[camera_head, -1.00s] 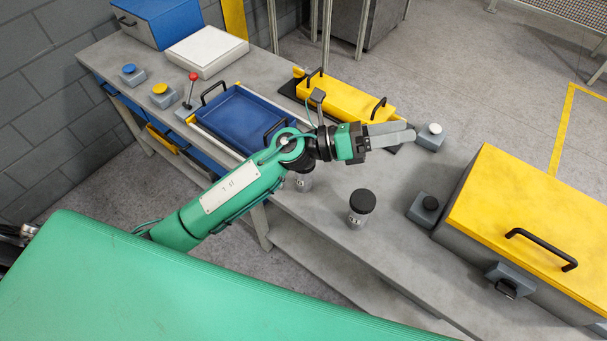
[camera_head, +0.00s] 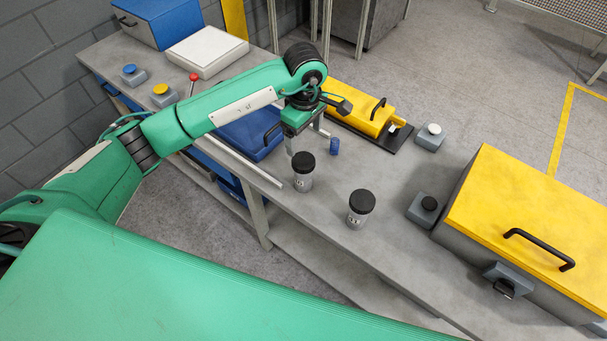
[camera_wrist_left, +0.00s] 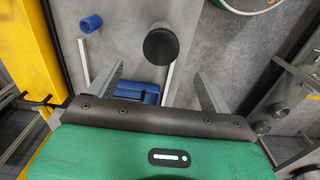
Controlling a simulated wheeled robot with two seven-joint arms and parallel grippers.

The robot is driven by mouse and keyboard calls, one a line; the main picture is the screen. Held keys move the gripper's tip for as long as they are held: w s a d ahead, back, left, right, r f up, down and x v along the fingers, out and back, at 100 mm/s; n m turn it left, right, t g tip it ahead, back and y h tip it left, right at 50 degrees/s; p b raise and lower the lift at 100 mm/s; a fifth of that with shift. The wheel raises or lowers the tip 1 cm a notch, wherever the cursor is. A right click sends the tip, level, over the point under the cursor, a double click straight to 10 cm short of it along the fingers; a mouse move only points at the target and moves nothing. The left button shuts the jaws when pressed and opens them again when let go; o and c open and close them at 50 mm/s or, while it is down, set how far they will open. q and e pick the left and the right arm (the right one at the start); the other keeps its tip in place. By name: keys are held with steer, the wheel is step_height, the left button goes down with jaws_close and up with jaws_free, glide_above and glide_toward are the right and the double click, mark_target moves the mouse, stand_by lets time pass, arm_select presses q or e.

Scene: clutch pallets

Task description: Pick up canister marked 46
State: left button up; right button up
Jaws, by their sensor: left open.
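Two clear canisters with black lids stand upright on the grey bench. The nearer-to-gripper canister (camera_head: 303,180) is left of the other canister (camera_head: 360,217). Both carry small labels, too small for me to read surely. My left gripper (camera_head: 306,143) points down, open and empty, just above and behind the left canister, not touching it. In the left wrist view a black canister lid (camera_wrist_left: 161,45) shows ahead of the gap between the spread fingers (camera_wrist_left: 160,76). My right gripper is not in view.
A small blue cylinder (camera_head: 334,146) stands right of the left gripper. A blue tray (camera_head: 238,139) lies partly hidden behind the arm. A yellow handled box (camera_head: 359,108) is behind. Button boxes (camera_head: 428,137) and a large yellow-lidded case (camera_head: 530,210) stand to the right.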

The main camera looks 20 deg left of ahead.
mark_target(304, 160)
arm_select(q)
step_height(304, 160, down, 7)
steer(key=shift+f+p, duration=0.15)
steer(key=shift+p, duration=0.9)
step_height(304, 160, down, 4)
steer(key=p, duration=0.3)
steer(key=shift+s+a+f, duration=0.1)
steer(key=shift+f, duration=0.55)
steer(key=c, duration=1.5)
steer(key=shift+r, duration=0.1)
steer(key=shift+c, duration=0.5)
